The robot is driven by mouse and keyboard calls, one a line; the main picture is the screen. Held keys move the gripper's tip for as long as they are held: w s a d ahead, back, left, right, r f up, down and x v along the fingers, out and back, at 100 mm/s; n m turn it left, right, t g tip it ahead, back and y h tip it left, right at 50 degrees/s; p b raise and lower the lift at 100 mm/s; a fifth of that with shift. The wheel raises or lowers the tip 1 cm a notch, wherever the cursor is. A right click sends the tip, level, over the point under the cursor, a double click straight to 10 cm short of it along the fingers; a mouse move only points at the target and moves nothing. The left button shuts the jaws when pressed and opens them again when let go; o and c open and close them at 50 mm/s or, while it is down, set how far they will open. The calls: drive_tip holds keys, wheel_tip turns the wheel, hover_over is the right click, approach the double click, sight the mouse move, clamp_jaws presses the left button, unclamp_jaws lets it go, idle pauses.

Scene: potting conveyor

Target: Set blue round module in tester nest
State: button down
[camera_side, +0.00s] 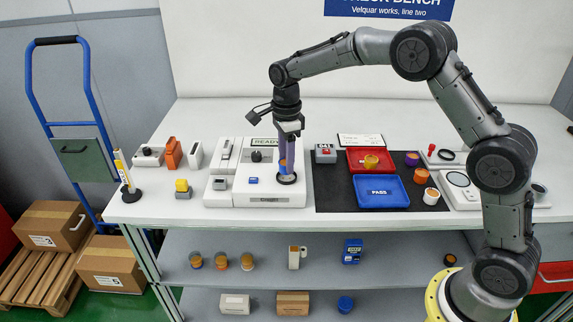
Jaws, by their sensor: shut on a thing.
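The white tester (247,197) stands left of the middle of the bench under a green READY sign. Its nest (288,180) is a dark round ring at the tester's right side. My gripper (287,168) points straight down over the nest, with long purple fingers. It is shut on a small round piece (283,169) that shows blue with some orange above; I take it for the blue round module. The fingers hide most of it. It is at or just above the nest; I cannot tell whether it touches.
Right of the tester a dark mat (333,198) carries a red tray (357,169), a blue PASS tray (394,203) and several round modules (421,176). Small devices (173,153) and a pole on a black foot (131,194) stand at left. The back of the bench is clear.

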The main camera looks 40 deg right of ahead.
drive_tip(key=shift+f, duration=1)
drive_tip(key=shift+f, duration=0.15)
drive_tip(key=shift+c, duration=1.8)
unclamp_jaws()
